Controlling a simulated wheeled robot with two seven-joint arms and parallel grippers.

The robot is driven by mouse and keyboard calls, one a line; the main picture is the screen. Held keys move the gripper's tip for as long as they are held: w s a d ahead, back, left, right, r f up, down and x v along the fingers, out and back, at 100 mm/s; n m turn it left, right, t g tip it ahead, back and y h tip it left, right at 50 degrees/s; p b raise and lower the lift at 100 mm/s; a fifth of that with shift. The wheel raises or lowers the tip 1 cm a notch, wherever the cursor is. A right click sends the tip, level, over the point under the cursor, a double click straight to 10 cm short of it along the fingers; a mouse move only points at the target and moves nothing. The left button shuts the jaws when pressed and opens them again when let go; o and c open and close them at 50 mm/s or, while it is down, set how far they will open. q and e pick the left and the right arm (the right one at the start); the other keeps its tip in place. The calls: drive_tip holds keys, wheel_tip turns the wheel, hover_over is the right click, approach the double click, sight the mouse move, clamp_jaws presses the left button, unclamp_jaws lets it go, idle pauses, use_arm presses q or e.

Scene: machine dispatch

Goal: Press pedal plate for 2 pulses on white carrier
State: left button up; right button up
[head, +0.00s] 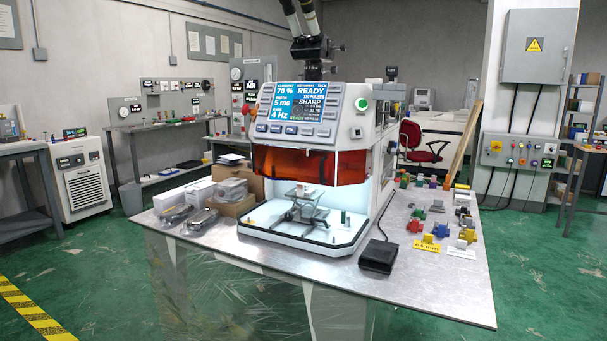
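The black pedal plate (378,256) lies on the metal table, just right of the machine's front base. The white benchtop machine (345,125) has a lit screen (300,98) reading READY, 70 %, 5 ms and 4 Hz. Its orange window (300,166) is above a bright, open-fronted work space. A small metal stage (302,208) stands inside with a small pale piece on top; I cannot tell if that is the white carrier. Neither of my grippers is in view.
Boxes and packaged items (205,192) crowd the table (440,283) left of the machine. Several coloured clamp-like parts (415,225) and yellow and white labels lie at the right. The table's front right is clear. A red chair (423,142) stands behind.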

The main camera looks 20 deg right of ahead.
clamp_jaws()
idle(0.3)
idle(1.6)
